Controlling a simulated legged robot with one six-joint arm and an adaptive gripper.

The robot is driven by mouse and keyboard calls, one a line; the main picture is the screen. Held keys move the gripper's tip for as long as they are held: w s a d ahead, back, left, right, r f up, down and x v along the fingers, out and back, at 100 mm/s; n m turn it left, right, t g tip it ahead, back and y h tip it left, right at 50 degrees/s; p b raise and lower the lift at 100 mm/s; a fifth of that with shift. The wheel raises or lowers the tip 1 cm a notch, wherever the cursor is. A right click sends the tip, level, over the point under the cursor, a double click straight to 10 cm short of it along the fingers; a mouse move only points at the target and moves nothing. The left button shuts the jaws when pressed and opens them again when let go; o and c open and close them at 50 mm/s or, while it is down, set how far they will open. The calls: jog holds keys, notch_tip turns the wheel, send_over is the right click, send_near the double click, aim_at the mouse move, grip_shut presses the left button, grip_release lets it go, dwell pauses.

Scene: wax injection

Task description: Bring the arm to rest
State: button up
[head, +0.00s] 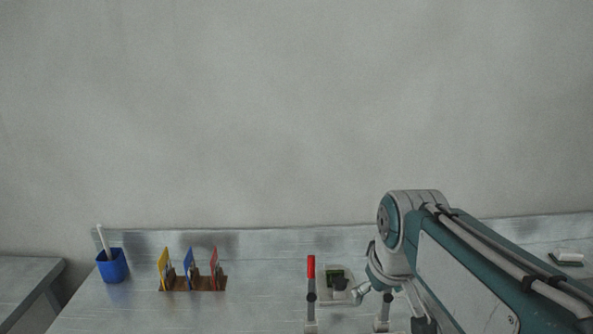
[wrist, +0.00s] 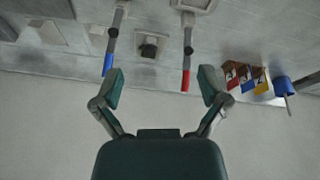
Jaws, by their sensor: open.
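My arm (head: 465,265) reaches in from the lower right of the head view and bends at a rounded joint above the bench. My gripper (wrist: 161,87) shows in the wrist view with its two fingers spread wide and nothing between them. The wrist view is upside down, with the bench along its top. The fingertips appear near a blue handle (wrist: 108,65) and a red handle (wrist: 186,80); I cannot tell the distance. In the head view the arm hides the blue handle, and I cannot make out the fingers clearly.
A wooden rack (head: 205,284) holds yellow, blue and red pieces. A blue cup (head: 112,266) holds a white stick. A white block (head: 570,254) lies far right. Wall behind is bare.

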jog(key=s+f+m+t, duration=0.1)
jog(key=s+f, duration=0.3)
jog(key=s, duration=0.8)
jog(key=shift+f+m+t, duration=0.35)
jog(key=shift+m+t, duration=0.05)
jog(key=shift+m, duration=0.5)
